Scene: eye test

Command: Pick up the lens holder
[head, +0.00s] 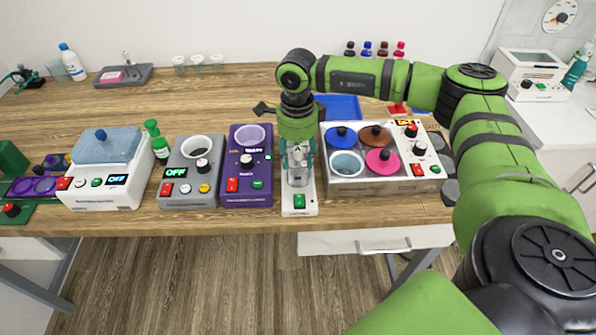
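My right gripper (299,180) points straight down above a narrow white device with a green button (300,202) near the table's front edge. Grey finger parts show in front of this device. I cannot tell whether they are open or shut, or hold anything. I cannot pick out the lens holder with certainty. A small dark piece (263,108) shows just left of my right wrist, partly hidden behind it. My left gripper is not in view.
A purple device (247,190) stands close left of the gripper. A white unit with coloured round lids (362,183) stands close right. A blue tray (341,104) lies behind. The wooden table (215,95) is clear at the back middle.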

